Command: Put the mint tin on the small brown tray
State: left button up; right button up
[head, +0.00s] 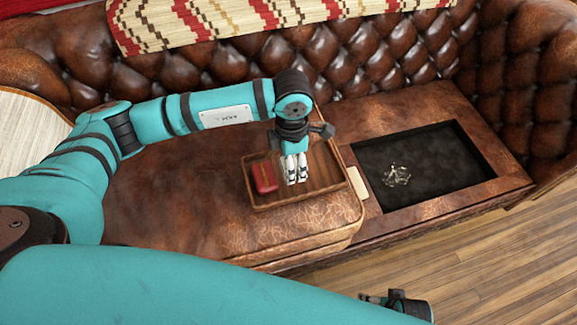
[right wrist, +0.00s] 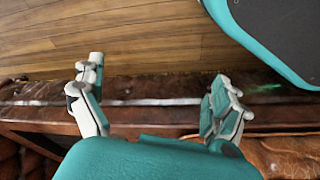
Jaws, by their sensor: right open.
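A small red tin (head: 265,177), which looks like the mint tin, lies at the left side of the small brown wooden tray (head: 330,188) on the leather seat. My left gripper (head: 297,182) points down over the tray, just right of the tin. Its white fingers are close together; I cannot tell whether they are shut, and I see nothing clearly between them. My right gripper (head: 397,304) is low at the right in the head view, away from the tray. In the right wrist view its fingers (right wrist: 158,72) are spread wide and empty.
A dark recessed compartment (head: 425,160) with a small pale tangled object (head: 397,176) is right of the tray. A small cream block (head: 357,183) stands between them. The tufted sofa back (head: 370,55) rises behind. Wooden floor (head: 480,260) lies in front.

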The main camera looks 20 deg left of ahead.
pick_arm(q)
jog(key=f, duration=0.3)
jog(key=shift+w+a+f, duration=0.25)
jog(key=shift+a+f, duration=0.1)
jog(key=shift+a, duration=0.05)
jog(key=shift+b, duration=0.3)
jog(key=shift+f, duration=0.1)
jog(key=o, duration=1.2)
pick_arm(e)
jog(key=shift+w+r, duration=0.25)
jog(key=shift+r, duration=0.85)
jog(key=shift+w, duration=0.15)
pick_arm(q)
notch_tip(320, 180, up, 12)
jog(key=shift+r+p, duration=0.15)
jog(key=shift+p, duration=0.65)
pick_arm(e)
jog(key=f, duration=0.1)
jog(key=s+f, duration=0.1)
jog(key=f, duration=0.1)
jog(key=s+f, duration=0.1)
jog(key=f, duration=0.1)
jog(key=shift+s+d, duration=0.1)
